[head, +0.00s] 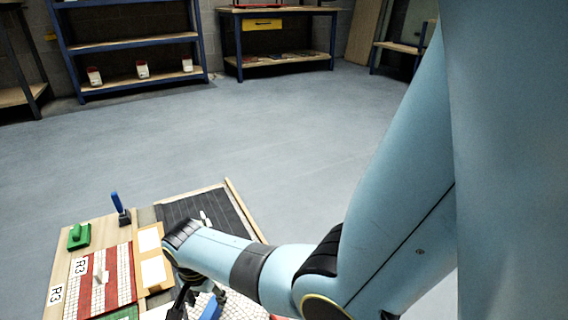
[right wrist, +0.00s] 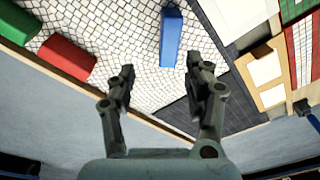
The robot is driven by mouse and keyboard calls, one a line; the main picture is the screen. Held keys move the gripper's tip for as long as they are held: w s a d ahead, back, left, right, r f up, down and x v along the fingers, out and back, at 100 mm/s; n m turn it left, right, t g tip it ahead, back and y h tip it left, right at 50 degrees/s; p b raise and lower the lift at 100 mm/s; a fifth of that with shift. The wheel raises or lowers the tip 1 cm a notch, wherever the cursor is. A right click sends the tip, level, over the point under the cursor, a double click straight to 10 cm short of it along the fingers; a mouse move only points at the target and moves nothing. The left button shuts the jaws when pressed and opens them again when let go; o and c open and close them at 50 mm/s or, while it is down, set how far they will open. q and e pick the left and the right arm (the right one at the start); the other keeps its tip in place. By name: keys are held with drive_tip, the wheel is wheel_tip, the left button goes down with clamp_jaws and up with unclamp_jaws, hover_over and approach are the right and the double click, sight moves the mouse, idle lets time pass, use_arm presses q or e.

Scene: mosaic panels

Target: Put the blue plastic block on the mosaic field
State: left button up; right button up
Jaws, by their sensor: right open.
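The blue block (right wrist: 172,37) lies on a white tiled mosaic surface (right wrist: 115,30) in the right wrist view. In the head view, part of the blue block (head: 211,309) shows at the bottom edge beside my right gripper (head: 192,300). My right gripper (right wrist: 160,78) is open and empty. Its fingertips are apart, with the block beyond them in the wrist view, not between them. My left gripper is not in view.
A red block (right wrist: 67,57) and a green block (right wrist: 17,20) lie left of the blue one. A dark ribbed panel (right wrist: 192,112) borders the white tiles. A red-and-white tiled panel (head: 120,288), green float (head: 78,236) and blue-handled tool (head: 119,208) are at left.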

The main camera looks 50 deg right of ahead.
drive_tip(key=s+d+r+n+t, duration=0.1)
drive_tip(key=s+r+n+t, duration=0.1)
drive_tip(key=s+n, duration=0.35)
drive_tip(key=s+d+r+n+t, duration=0.1)
drive_tip(key=s+n+t, duration=0.1)
drive_tip(key=s, duration=0.7)
drive_tip(key=s+r+n+t, duration=0.1)
drive_tip(key=s+r+n, duration=0.2)
drive_tip(key=r, duration=0.4)
drive_tip(key=s+r+n+t+y, duration=0.1)
drive_tip(key=s+r+n+t, duration=0.1)
drive_tip(key=s+r, duration=0.3)
wheel_tip(320, 180, up, 3)
drive_tip(key=shift+s+a+r+n+t, duration=0.1)
drive_tip(key=shift+s+a+n+t, duration=0.25)
drive_tip(key=shift+n, duration=0.4)
